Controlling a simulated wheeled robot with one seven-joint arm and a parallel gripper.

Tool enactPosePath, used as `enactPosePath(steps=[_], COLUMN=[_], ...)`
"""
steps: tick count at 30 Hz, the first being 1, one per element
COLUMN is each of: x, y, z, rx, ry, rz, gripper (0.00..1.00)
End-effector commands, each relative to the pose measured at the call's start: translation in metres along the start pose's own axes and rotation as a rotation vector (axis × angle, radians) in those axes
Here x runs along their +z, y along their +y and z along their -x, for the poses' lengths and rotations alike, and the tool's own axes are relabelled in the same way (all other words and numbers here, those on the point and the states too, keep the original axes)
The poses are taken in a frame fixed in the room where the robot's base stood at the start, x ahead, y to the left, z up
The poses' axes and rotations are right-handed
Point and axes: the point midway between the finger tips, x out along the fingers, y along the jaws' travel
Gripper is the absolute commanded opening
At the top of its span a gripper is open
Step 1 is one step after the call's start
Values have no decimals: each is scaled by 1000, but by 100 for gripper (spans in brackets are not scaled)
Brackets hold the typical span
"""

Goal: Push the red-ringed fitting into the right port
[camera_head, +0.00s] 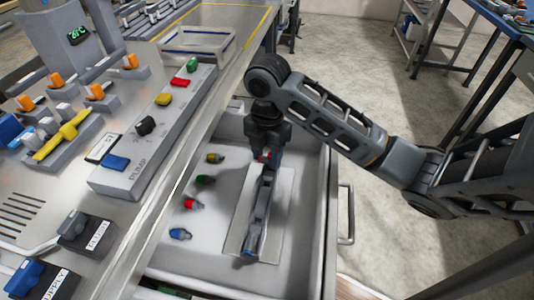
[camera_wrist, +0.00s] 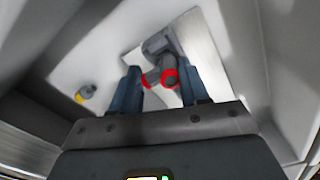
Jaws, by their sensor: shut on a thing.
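My gripper (camera_head: 264,157) points down into the open drawer at the far end of a long grey fixture (camera_head: 262,205). It is shut on a grey fitting with red ringing (camera_wrist: 169,78), seen between the fingers in the wrist view; a bit of red shows at the fingertips in the head view. The fixture's near end (camera_wrist: 158,44) is right beside or against the held fitting; I cannot tell whether they are joined. The right port is not clearly visible, being hidden by the gripper or too small. Another red-and-grey fitting (camera_head: 193,203) lies on the drawer floor.
The fixture lies on a pale plate (camera_head: 279,225) in the drawer (camera_head: 325,200). Yellow (camera_head: 214,157), green (camera_head: 204,180) and blue (camera_head: 180,233) fittings lie left of it. A counter with a button box (camera_head: 150,135) and tray (camera_head: 198,42) borders the drawer on the left.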

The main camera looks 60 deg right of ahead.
Motion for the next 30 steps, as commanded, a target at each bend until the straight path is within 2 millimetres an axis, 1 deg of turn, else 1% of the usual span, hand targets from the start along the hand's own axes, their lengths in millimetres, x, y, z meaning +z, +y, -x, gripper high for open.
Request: enactPosePath(steps=[4,5,13,20,23,26,30], x=[0,0,0,0,0,1,1], y=[0,0,0,0,0,0,0], z=[-6,-4,-4,-4,1,14,38], rx=[0,0,0,0,1,2,2], ry=[0,0,0,0,-1,-2,-5], rz=[0,0,0,0,0,2,3], gripper=[17,48,73,74,74,74,74])
